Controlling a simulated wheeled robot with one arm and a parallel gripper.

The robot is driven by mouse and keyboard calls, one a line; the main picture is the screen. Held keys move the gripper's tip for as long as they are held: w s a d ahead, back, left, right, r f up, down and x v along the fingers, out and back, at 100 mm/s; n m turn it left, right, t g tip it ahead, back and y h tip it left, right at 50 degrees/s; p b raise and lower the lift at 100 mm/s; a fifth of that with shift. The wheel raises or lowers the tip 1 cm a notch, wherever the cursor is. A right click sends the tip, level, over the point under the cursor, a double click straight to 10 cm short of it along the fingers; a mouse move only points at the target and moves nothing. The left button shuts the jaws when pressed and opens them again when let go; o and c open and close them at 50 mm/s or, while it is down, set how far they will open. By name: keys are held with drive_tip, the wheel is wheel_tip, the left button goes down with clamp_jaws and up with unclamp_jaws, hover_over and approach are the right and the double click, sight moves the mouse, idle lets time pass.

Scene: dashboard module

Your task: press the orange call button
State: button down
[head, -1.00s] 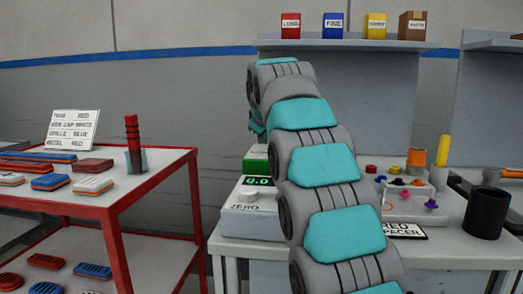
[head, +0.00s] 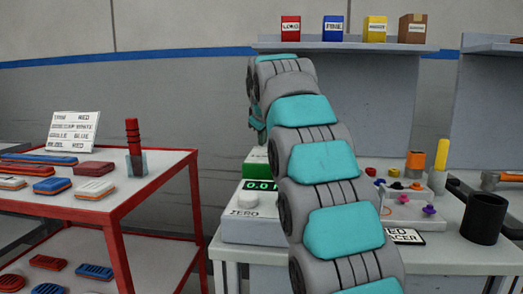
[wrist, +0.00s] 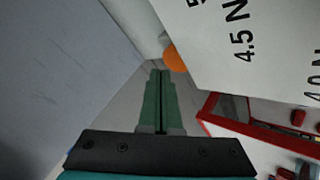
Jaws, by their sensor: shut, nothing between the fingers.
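In the wrist view an orange rounded thing (wrist: 175,58), which looks like the call button, shows just beyond the fingertips and slightly right of them. A white panel (wrist: 250,45) marked "4.5 N" partly covers it. My gripper (wrist: 160,72) has its two green fingers together, with nothing between them. The tips appear close to the orange thing, but I cannot tell whether they touch it. In the head view my arm hides the gripper, and I cannot make out the call button there.
A white box (head: 235,228) marked "ZERO" and a green display (head: 262,185) stand beside my arm. A grey block with coloured knobs (head: 405,207) and a black mug (head: 485,215) are on the right. A red-framed cart (head: 115,212) stands left.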

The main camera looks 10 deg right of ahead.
wheel_tip(320, 180, up, 3)
drive_tip(key=shift+f+p, duration=0.1)
drive_tip(key=shift+p, duration=1.15)
drive_tip(key=shift+r+p, duration=0.4)
drive_tip(key=shift+r, duration=0.8)
drive_tip(key=shift+f, duration=0.1)
